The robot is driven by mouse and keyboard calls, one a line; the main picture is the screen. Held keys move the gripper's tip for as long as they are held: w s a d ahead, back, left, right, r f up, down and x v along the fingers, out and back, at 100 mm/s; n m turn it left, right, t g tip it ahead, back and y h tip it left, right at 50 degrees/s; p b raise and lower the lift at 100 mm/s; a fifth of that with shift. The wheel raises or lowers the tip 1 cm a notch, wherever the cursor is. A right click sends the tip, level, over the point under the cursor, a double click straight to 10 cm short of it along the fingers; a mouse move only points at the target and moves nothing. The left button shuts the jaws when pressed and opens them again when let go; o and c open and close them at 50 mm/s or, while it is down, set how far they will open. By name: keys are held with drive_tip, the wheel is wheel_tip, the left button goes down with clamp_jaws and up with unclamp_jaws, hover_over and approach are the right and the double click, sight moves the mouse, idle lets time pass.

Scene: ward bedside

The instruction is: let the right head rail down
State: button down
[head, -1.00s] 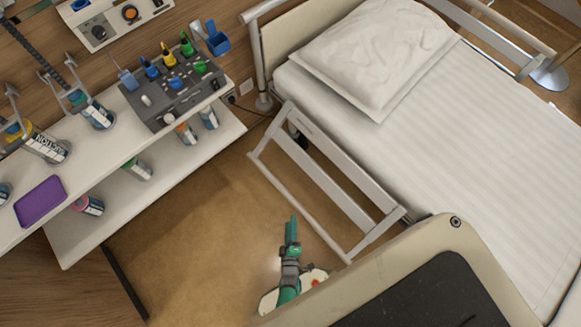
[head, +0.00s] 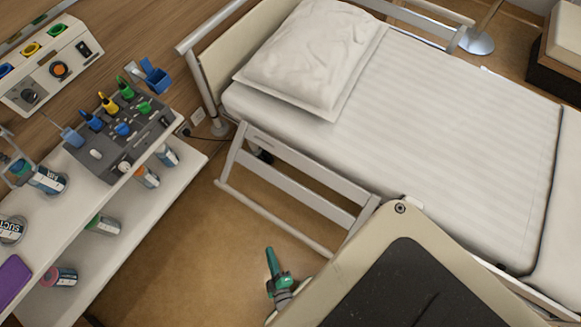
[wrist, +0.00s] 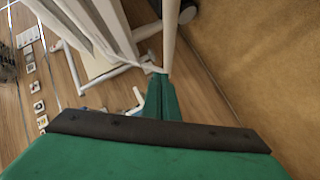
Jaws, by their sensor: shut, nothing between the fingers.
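The head rail (head: 300,178) on the near, left side of the bed is a pale frame with several long bars. It leans outward beside the mattress, its outer bar (head: 272,216) out over the floor and its frame looking lower than the mattress top. My green gripper (head: 272,264) is shut and empty, over the floor just outside the rail's foot-side end, apart from it in the head view. In the wrist view my gripper's fingertips (wrist: 160,88) point toward a pale bar (wrist: 170,35); whether they touch it I cannot tell. A latch or release is not distinguishable.
The bed (head: 440,120) with its pillow (head: 315,60) fills the right. The far rail (head: 430,22) stands up. A white shelf unit (head: 150,215) with bottles and a grey device box is at the left. Brown floor (head: 190,250) lies clear between shelf and rail.

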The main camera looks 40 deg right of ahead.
drive_tip(key=s+a+r+m+y, duration=0.2)
drive_tip(key=r, duration=1.1)
drive_tip(key=s+a+r+m+t+y, duration=0.1)
drive_tip(key=s+a+r+m+y, duration=0.1)
drive_tip(key=r, duration=1.2)
drive_tip(key=s+a+r+m+t+y, duration=0.1)
drive_tip(key=a+r+m+y, duration=0.1)
drive_tip(key=r, duration=1.2)
drive_tip(key=shift+s+a+r+m, duration=0.25)
drive_tip(key=shift+s+a+m, duration=0.15)
drive_tip(key=shift+a, duration=0.05)
drive_tip(key=shift+w, duration=0.1)
